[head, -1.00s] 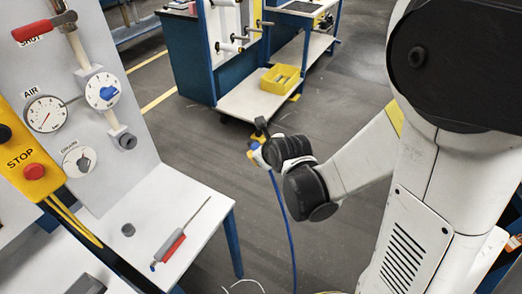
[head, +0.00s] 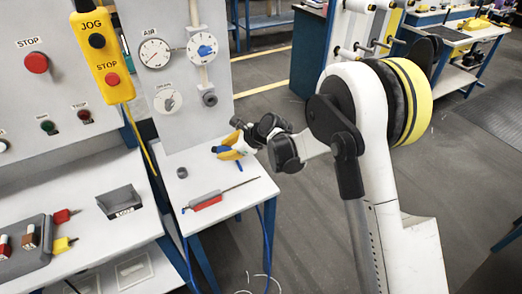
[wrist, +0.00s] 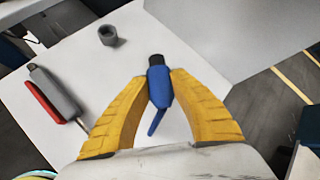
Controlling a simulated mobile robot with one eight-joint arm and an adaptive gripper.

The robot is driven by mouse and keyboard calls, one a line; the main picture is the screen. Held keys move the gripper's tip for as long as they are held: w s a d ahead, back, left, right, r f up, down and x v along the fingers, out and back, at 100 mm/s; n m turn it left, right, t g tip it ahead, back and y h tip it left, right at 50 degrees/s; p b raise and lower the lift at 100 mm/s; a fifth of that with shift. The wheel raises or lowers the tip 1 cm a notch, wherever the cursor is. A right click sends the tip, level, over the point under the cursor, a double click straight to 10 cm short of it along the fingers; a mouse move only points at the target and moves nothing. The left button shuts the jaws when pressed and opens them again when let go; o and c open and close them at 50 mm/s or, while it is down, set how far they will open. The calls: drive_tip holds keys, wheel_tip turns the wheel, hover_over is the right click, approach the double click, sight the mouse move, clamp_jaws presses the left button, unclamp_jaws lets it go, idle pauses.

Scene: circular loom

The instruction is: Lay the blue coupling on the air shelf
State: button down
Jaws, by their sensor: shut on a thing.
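My gripper (head: 231,149) is over the back right part of the white air shelf (head: 221,173), below the AIR gauge panel. Its yellow fingers show in the wrist view (wrist: 160,88), shut on the blue coupling (wrist: 158,90). The coupling has a dark end pointing away from my gripper, and a blue tail slants down from it. In the head view the coupling is a small blue patch (head: 219,149) at the fingertips. The wrist view shows it against the bare shelf (wrist: 95,75). I cannot tell whether it touches the shelf.
A grey ring (head: 182,172) and a red-and-grey tool with a long thin rod (head: 206,201) lie on the shelf. The grey panel (head: 182,110) rises behind it. Shelf between ring and gripper is clear.

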drive_tip(key=n+g, duration=0.2)
hover_over(209, 166)
drive_tip(key=d, duration=0.2)
drive_tip(key=shift+a+f+y+b, duration=0.25)
drive_tip(key=shift+f+y+b, duration=0.05)
drive_tip(key=shift+f, duration=0.4)
drive_tip(key=shift+s+f+b, duration=0.1)
drive_tip(key=shift+f+b, duration=0.75)
drive_tip(key=shift+f, duration=1)
drive_tip(key=shift+f+b, duration=0.3)
drive_tip(key=shift+f, duration=0.05)
drive_tip(key=shift+s+d+f+b, duration=0.1)
drive_tip(key=shift+d+f+b, duration=0.05)
drive_tip(key=shift+f+b, duration=0.2)
